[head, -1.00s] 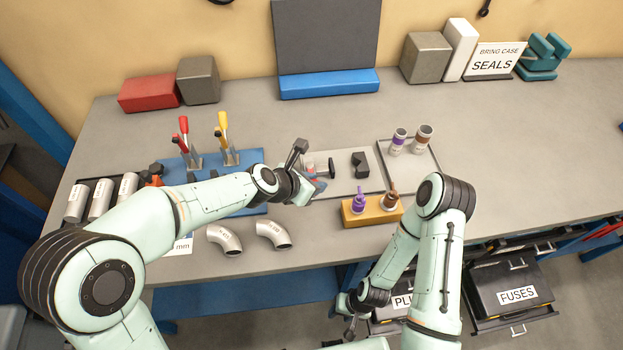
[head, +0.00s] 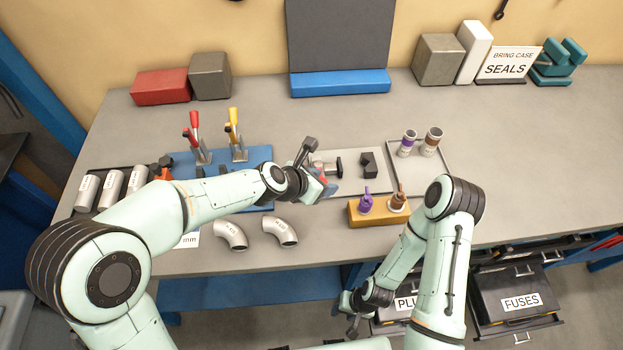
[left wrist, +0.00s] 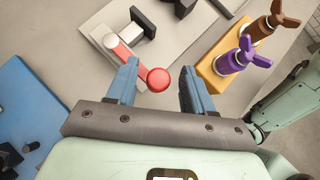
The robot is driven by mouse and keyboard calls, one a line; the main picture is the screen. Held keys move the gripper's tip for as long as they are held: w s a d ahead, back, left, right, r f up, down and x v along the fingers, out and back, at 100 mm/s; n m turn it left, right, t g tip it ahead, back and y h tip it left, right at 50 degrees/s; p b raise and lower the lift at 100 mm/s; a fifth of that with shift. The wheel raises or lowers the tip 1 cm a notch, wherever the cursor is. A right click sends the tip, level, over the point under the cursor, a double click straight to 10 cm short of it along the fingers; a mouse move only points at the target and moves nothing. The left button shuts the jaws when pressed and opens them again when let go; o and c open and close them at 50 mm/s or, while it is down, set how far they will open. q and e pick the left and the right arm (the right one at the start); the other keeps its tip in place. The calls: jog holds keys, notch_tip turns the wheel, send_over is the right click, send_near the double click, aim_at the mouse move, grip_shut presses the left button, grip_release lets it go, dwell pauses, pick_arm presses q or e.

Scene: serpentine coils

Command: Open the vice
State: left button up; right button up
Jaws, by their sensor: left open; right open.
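The vice stands on a light grey plate. In the left wrist view its red crank handle (left wrist: 122,52) ends in a round red knob (left wrist: 158,79), beside a pale block and a black jaw (left wrist: 143,22). In the head view the vice's black jaw (head: 339,166) shows just beyond my left gripper (head: 328,183), which hides much of the handle. My left gripper, also in the wrist view (left wrist: 159,72), is open, with the knob between its blue fingers and a gap on both sides. My right gripper (head: 352,318) is open and empty, low in front of the bench.
A black block (head: 369,165) sits right of the vice. A yellow block (head: 366,217) with purple and brown winged pieces stands close at the front right. A blue plate (head: 262,155) with red and yellow levers lies left. Two pipe elbows (head: 231,236) lie at the front.

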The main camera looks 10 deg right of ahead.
pick_arm(q)
jog(key=p+v, duration=0.1)
jog(key=v, duration=1.2)
jog(key=shift+p, duration=0.4)
pick_arm(e)
jog(key=w+r, duration=0.2)
jog(key=w, duration=0.1)
jog(key=shift+r, duration=0.3)
pick_arm(q)
jog(key=shift+w, duration=0.15)
pick_arm(e)
jog(key=shift+s+a, duration=0.1)
